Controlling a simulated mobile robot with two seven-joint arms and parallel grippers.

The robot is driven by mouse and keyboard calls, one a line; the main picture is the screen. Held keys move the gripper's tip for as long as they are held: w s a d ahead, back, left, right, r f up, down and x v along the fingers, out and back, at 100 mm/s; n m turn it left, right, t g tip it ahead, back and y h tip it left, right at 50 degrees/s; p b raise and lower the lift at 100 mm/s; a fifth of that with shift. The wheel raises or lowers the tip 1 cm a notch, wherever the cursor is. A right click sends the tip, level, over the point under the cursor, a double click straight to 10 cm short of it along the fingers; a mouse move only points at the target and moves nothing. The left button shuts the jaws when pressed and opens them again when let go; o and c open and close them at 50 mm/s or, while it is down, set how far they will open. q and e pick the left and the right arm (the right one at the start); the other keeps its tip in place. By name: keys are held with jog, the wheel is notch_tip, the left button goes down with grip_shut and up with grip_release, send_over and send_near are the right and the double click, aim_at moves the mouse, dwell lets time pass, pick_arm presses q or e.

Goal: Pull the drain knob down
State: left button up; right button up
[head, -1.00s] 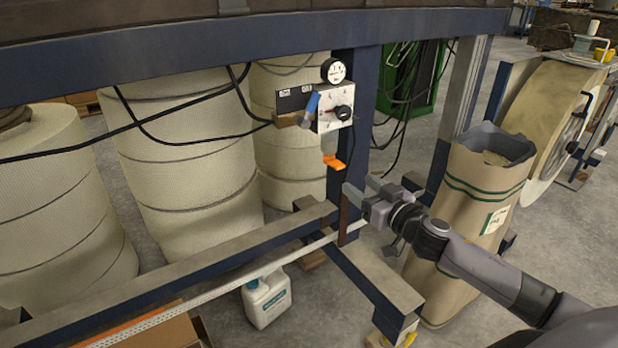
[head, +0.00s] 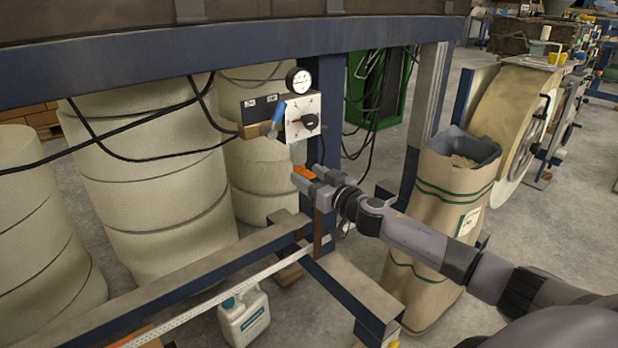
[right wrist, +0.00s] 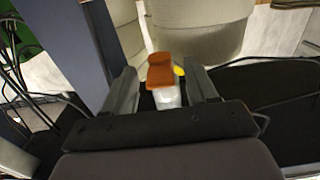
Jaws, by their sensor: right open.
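The orange drain knob (head: 303,173) hangs below the white gauge panel (head: 303,118) on the blue post. In the right wrist view the orange knob (right wrist: 160,72) lies between my two fingers, with a pale stem below it. My right gripper (head: 305,180) is open and reaches the knob from the lower right. In the wrist view its fingers (right wrist: 165,95) stand on either side of the knob, with a gap visible on each side. Part of the knob is hidden by the gripper in the head view. My left gripper is not in view.
A blue post (head: 328,110) stands directly behind the knob, and a low beam (head: 190,277) runs below. A white jug (head: 243,318) sits on the floor. Black cables (head: 110,158) hang at the left.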

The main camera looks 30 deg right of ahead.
jog(key=shift+w, duration=0.3)
grip_shut()
jog(key=shift+a+f+b, duration=0.1)
jog(key=shift+f+b, duration=0.25)
jog(key=shift+f, duration=0.3)
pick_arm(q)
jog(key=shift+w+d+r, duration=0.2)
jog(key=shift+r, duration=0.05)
pick_arm(e)
jog(key=shift+f, duration=0.2)
grip_release()
jog(key=shift+s, duration=0.1)
